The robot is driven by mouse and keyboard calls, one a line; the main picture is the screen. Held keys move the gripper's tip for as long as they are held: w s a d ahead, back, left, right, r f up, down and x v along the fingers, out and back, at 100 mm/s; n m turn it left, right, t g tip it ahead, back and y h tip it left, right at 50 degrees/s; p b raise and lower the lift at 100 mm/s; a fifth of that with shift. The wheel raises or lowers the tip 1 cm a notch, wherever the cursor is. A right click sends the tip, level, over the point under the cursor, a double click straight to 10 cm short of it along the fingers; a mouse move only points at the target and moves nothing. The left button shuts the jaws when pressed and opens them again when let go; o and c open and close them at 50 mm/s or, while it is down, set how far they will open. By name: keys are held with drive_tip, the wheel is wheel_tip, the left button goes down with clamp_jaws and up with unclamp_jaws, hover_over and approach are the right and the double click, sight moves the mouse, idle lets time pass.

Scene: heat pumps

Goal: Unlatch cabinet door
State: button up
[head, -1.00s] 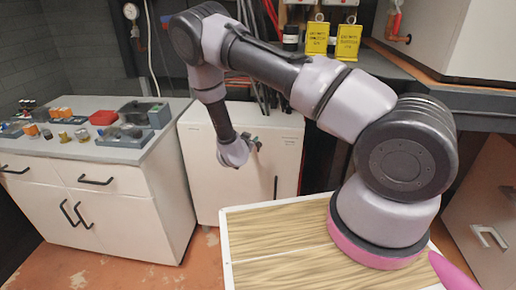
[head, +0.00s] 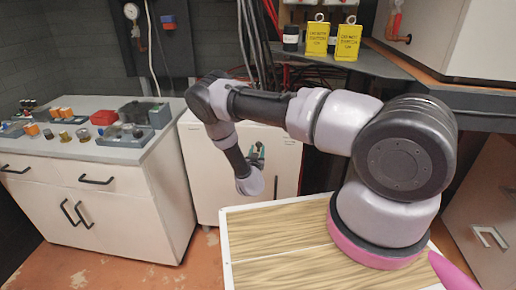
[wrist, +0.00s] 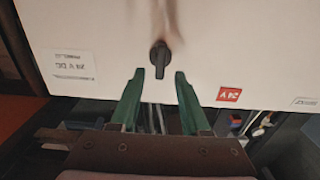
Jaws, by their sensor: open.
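The white cabinet (head: 208,172) stands low behind my arm in the head view, with its door shut. In the wrist view its white door face (wrist: 250,45) fills the upper part, with a dark latch knob (wrist: 160,58) whose narrow tab points down. My gripper (wrist: 159,78) is open and empty. Its two green fingers stand either side of the line below the knob, with the tips a little short of it in the picture. I cannot tell the depth gap. In the head view my gripper (head: 257,154) is small and partly hidden by the wrist.
A white counter (head: 85,140) with drawers and loose parts stands at the left. Yellow tags (head: 348,42) stand on a dark shelf at the back right. Cables hang behind the cabinet. The door carries a 24 V DC label (wrist: 68,65) and a red label (wrist: 229,95).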

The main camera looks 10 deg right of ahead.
drive_tip(key=shift+x, duration=1.25)
clamp_jaws()
drive_tip(key=shift+a+n, duration=0.15)
drive_tip(key=shift+n, duration=0.15)
drive_tip(key=n, duration=0.5)
drive_tip(key=f+n, duration=0.1)
drive_tip(key=n, duration=0.5)
drive_tip(key=a+n, duration=0.1)
drive_tip(key=n, duration=0.5)
drive_tip(key=shift+w+f, duration=0.1)
drive_tip(key=shift+f, duration=0.05)
drive_tip(key=shift+n, duration=0.3)
